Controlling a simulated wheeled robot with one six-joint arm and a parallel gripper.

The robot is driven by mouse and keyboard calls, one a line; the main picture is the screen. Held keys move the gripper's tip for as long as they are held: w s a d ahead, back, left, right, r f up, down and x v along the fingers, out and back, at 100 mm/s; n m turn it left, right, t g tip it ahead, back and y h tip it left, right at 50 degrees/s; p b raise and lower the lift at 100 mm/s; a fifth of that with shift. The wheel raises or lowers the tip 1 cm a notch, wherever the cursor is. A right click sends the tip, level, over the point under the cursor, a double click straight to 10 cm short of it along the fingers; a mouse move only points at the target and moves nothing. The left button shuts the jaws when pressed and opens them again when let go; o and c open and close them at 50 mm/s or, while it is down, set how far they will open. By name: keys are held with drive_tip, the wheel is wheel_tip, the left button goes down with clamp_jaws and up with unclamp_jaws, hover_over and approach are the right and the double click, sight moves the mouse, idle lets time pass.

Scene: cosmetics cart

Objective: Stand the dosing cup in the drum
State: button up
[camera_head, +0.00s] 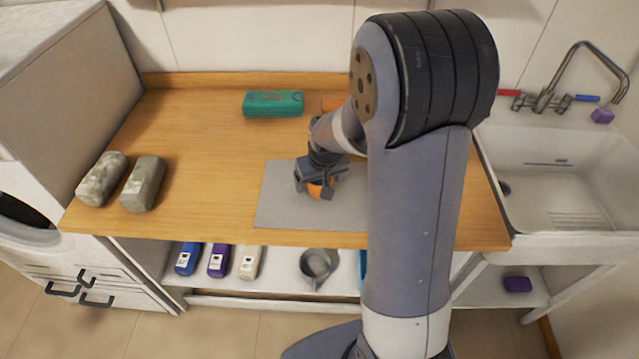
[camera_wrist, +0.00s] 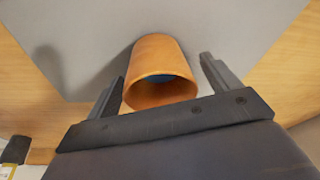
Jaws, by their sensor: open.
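The orange cup (camera_wrist: 155,58), which I take for the dosing cup, is over the grey mat in the wrist view. Its open mouth faces the camera, with something blue inside. My gripper (camera_wrist: 163,84) is open, with one finger on each side of the cup and gaps visible beside it. In the head view my gripper (camera_head: 318,186) is low over the mat, with orange showing at its tip. The drum seems to be the dark round opening (camera_head: 22,213) in the white machine at the left edge; its inside is mostly out of view.
The grey mat (camera_head: 283,205) lies on the wooden counter (camera_head: 210,150). Two grey stone-like blocks (camera_head: 102,180) (camera_head: 143,184) stand at left, a green case (camera_head: 273,104) at back. Bottles and a grey pot (camera_head: 317,265) are on the shelf below. A sink (camera_head: 560,180) is right.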

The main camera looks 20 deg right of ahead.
drive_tip(key=shift+w+f, duration=0.1)
drive_tip(key=shift+f, duration=0.2)
drive_tip(key=c, duration=1.1)
drive_tip(key=shift+c, duration=0.2)
drive_tip(key=shift+r, duration=0.15)
wheel_tip(320, 180, up, 10)
drive_tip(key=shift+f+b, duration=0.2)
drive_tip(key=shift+b, duration=0.25)
